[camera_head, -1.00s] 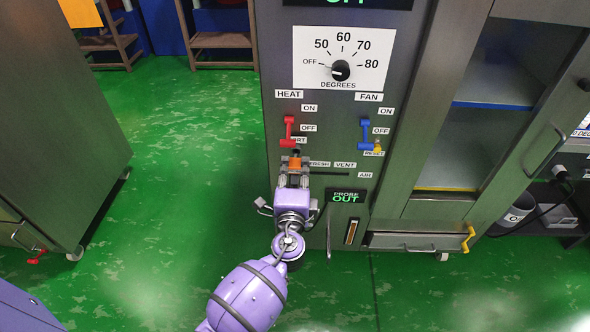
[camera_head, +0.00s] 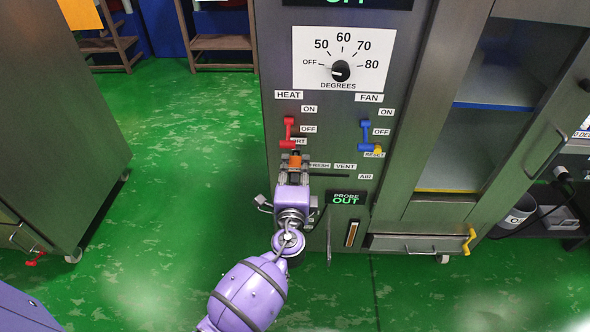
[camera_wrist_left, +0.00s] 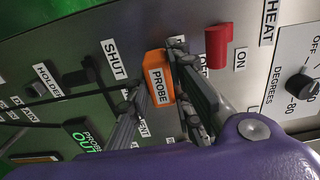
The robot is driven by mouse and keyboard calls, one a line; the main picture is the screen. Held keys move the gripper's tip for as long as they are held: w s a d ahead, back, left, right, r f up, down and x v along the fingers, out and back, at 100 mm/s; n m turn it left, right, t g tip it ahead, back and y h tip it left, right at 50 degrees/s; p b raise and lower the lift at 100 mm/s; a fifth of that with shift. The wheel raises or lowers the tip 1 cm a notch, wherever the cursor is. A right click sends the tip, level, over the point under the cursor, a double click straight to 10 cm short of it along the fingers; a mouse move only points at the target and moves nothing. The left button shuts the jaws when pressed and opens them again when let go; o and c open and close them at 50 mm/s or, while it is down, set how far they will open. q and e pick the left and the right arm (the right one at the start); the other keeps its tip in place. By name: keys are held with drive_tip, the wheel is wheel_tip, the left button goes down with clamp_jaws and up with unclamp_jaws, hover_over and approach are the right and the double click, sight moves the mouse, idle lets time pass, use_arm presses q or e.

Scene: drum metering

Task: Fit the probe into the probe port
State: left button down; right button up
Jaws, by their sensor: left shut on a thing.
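The orange probe (camera_head: 296,162) is held upright in front of the panel, close to the left edge, just below the red HEAT lever (camera_head: 288,134). My left gripper (camera_head: 294,170) is shut on it. In the left wrist view the probe (camera_wrist_left: 158,80) carries a PROBE label and sits between my fingers (camera_wrist_left: 160,90), near the panel face. The probe port is not clearly visible; a label ending in "RT" is partly covered near the probe's upper end. Whether the tip touches the panel cannot be told. The probe display (camera_head: 346,198) reads PROBE OUT. My right gripper is not in view.
The blue FAN lever (camera_head: 365,135) and the yellow knob (camera_head: 377,152) are right of the probe. The degrees dial (camera_head: 341,71) is above. Green floor (camera_head: 180,200) is open to the left.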

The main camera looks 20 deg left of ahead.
use_arm(q)
drive_tip(key=shift+b+x, duration=0.35)
drive_tip(key=shift+x, duration=0.65)
drive_tip(key=c, duration=1.5)
unclamp_jaws()
drive_tip(key=v, duration=1.2)
drive_tip(key=shift+r, duration=0.1)
